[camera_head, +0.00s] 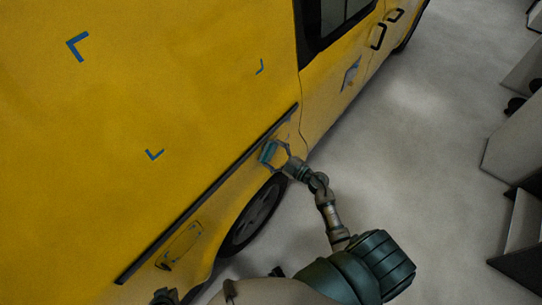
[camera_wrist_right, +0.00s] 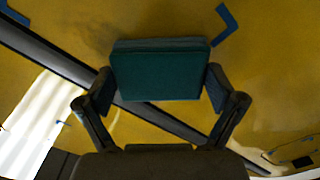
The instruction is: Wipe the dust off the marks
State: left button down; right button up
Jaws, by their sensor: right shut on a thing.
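Blue corner marks lie on the yellow van side: one at upper left (camera_head: 77,46), one at upper right (camera_head: 260,66) and one lower down (camera_head: 154,155). The right wrist view shows a blue corner mark (camera_wrist_right: 228,25) at the top right and part of another at the top left. My right gripper (camera_head: 274,152) is shut on a teal block (camera_wrist_right: 157,76), held between its two fingers in front of the dark trim strip. Contact between block and van cannot be told.
The yellow van (camera_head: 110,110) fills the left, with a dark trim strip (camera_head: 210,190), a wheel (camera_head: 258,215) and a door handle (camera_head: 378,36). Grey floor (camera_head: 410,150) is open to the right. Pale box-like objects (camera_head: 515,150) stand at the right edge.

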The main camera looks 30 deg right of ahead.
jog(key=shift+w+d, duration=0.3)
jog(key=shift+d, duration=0.3)
jog(key=shift+w+d, duration=0.25)
jog(key=shift+d, duration=0.35)
jog(key=shift+w+d+b, duration=0.3)
jog(key=shift+w+d, duration=0.2)
jog(key=shift+d, duration=0.75)
jog(key=shift+w+d+b, duration=0.35)
jog(key=shift+w+d, duration=0.1)
jog(key=shift+d, duration=0.8)
jog(key=shift+w+d+b, duration=0.3)
jog(key=shift+w+d, duration=0.2)
jog(key=shift+d, duration=0.75)
jog(key=shift+s, duration=0.1)
jog(key=p, duration=0.2)
send_near(282, 133)
jog(key=shift+w+f, duration=0.1)
jog(key=shift+w, duration=0.3)
jog(key=shift+v, duration=1.55)
